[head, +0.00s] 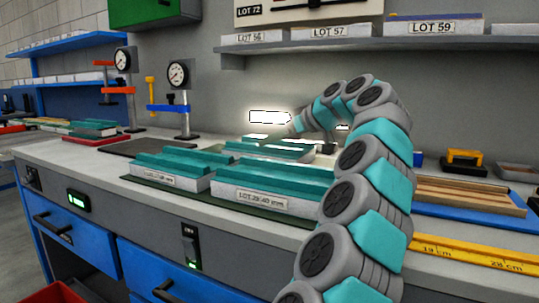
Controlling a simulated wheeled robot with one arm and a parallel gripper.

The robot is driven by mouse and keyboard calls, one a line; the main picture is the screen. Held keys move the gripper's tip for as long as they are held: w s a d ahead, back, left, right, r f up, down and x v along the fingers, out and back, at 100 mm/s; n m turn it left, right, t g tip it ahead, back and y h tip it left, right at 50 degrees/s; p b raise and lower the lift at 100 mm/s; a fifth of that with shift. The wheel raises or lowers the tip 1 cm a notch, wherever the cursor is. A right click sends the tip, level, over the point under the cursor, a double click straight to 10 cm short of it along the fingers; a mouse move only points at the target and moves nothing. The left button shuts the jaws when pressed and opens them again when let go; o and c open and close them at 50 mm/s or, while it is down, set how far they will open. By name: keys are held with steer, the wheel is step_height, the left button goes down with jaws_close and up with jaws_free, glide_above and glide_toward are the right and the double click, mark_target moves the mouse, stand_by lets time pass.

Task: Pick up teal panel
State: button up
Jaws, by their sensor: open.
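Several sandwich panels with teal tops and pale, labelled sides lie on the bench. The front right teal panel (275,174) has a label reading LOT 29-40 mm, and its right end is partly behind my arm. Another teal panel (174,161) lies to its left, and a further teal panel (262,149) lies behind them. My gripper (288,131) is small in the head view, above the back of this group. It is open, with no panel seen in it. The fingertips are hard to make out, and I cannot tell its exact height above the panels.
Two dial gauges on stands (178,75) (122,61) rise at the back left, near a dark mat (148,147). A yellow ruler (470,254) runs along the front right edge. A wooden piece (470,195) lies right of my arm. A shelf (300,43) overhangs the back.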

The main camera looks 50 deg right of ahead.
steer(key=x, duration=0.3)
steer(key=shift+w+a+f, duration=0.15)
steer(key=shift+w, duration=0.25)
steer(key=shift+c, duration=0.2)
jaws_close()
